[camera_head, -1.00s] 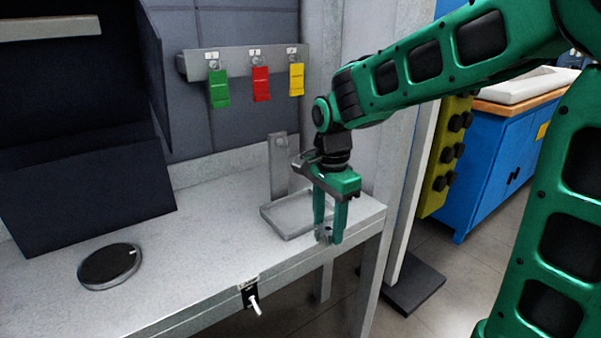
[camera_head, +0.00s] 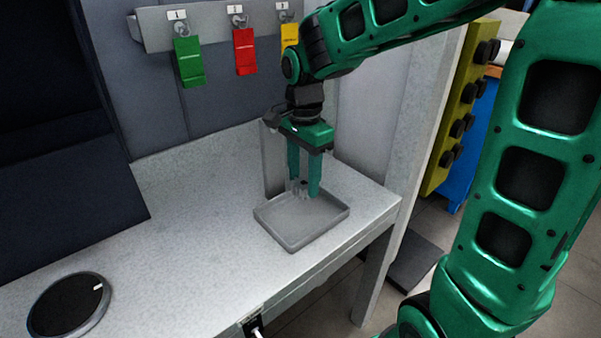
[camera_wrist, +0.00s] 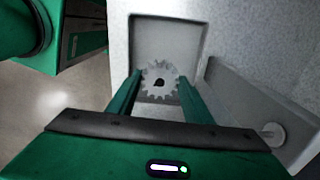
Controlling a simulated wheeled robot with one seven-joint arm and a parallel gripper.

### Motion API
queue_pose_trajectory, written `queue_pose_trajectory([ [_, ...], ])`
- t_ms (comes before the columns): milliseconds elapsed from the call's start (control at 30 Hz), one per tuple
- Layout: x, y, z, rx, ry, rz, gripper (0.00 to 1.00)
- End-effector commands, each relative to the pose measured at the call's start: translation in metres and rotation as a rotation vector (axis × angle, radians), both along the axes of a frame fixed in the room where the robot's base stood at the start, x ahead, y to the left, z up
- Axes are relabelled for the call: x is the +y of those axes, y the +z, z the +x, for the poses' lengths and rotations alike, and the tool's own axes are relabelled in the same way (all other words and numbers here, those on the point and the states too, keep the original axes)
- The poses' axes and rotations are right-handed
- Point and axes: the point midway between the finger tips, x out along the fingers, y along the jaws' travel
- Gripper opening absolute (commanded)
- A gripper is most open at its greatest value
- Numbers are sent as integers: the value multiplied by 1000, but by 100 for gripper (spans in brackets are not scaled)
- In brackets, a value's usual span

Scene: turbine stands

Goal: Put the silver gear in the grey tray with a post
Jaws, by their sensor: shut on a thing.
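My gripper (camera_head: 303,190) points down over the grey tray (camera_head: 292,244) on the bench. It is shut on the silver gear (camera_wrist: 160,80), a toothed disc with a dark hole in its middle. In the head view the gear (camera_head: 299,187) shows small between the fingertips, over the back part of the tray. In the wrist view my gripper (camera_wrist: 160,90) has a finger on each side of the gear, and the tray (camera_wrist: 198,45) lies behind it. The upright post plate (camera_head: 272,165) stands at the tray's back, partly hidden by my gripper. Whether the gear touches the tray floor is unclear.
A black round disc (camera_head: 68,306) lies on the bench at the left. Green (camera_head: 188,62), red (camera_head: 245,52) and yellow (camera_head: 290,36) tags hang on the wall rail. The bench (camera_head: 190,230) is clear between disc and tray.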

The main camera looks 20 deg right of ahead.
Motion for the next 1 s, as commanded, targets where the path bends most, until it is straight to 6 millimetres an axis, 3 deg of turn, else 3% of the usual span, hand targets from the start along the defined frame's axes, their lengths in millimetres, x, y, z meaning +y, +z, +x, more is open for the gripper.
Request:
queue_pose_trajectory([
  [467, -3, -3, 0, 0, -5, 0, 5],
  [1000, -3, -60, 0, 1, -4, 1, 5],
])
